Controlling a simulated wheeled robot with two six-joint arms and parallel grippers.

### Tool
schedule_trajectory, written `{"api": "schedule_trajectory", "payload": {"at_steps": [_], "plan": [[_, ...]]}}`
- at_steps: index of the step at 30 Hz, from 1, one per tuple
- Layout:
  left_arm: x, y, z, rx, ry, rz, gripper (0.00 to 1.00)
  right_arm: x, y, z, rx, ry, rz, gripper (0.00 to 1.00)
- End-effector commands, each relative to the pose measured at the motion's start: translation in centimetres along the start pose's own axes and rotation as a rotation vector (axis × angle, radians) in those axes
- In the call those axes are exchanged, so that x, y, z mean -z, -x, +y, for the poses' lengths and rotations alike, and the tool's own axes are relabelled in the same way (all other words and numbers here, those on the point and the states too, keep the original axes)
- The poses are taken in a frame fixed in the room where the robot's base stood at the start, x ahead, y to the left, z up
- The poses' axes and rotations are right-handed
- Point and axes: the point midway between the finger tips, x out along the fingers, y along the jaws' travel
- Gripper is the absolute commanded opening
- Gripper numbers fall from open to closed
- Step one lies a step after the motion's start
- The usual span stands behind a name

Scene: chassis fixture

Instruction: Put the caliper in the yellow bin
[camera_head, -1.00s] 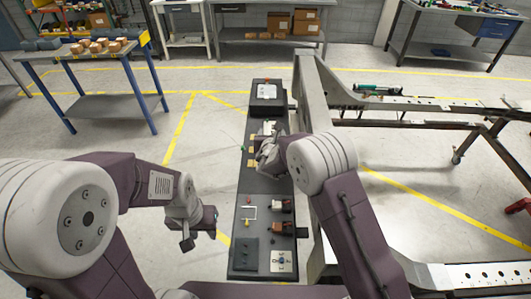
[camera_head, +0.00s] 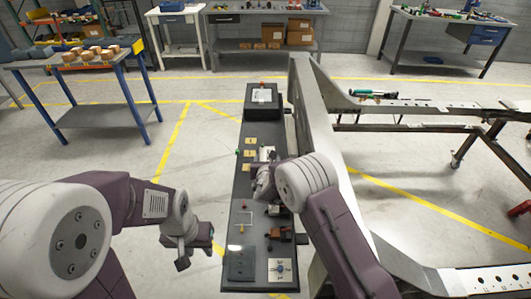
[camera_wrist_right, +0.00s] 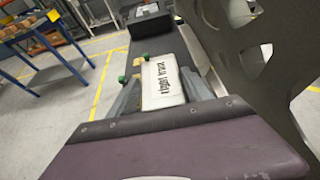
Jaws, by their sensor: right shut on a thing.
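My right gripper (camera_head: 263,178) is over the dark bench, shut on a white block lettered "right track" (camera_wrist_right: 163,82). The block lies between the grey fingers in the right wrist view, and it also shows as a pale patch in the head view (camera_head: 265,154). My left gripper (camera_head: 194,250) hangs left of the bench, its fingers apart and empty. A brown part (camera_head: 280,235) and a small dark part sit at the bench's near right; I cannot tell whether either is the caliper.
The long dark bench (camera_head: 236,190) carries a black box (camera_head: 263,97) at its far end and several small yellow pads. A grey chassis frame (camera_head: 325,120) runs close along its right side. A blue-legged table (camera_head: 85,80) stands at the far left. The floor left of the bench is clear.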

Motion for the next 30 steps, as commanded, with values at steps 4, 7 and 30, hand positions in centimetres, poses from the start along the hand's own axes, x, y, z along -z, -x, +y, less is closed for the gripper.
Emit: {"api": "schedule_trajectory", "payload": {"at_steps": [4, 7, 30], "plan": [[0.0, 0.1, 0.0, 0.0, 0.0, 0.0, 0.36, 0.2, -0.3, 0.1, 0.0, -0.004, -0.012, 0.0], [0.0, 0.1, 0.0, 0.0, 0.0, 0.0, 0.36, 0.8, -0.6, 0.1, 0.001, -0.002, -0.009, 0.0], [0.0, 0.0, 0.0, 0.0, 0.0, 0.0, 0.36, 4.7, -2.0, 0.0, 0.0, -0.001, -0.002, 0.8]]}}
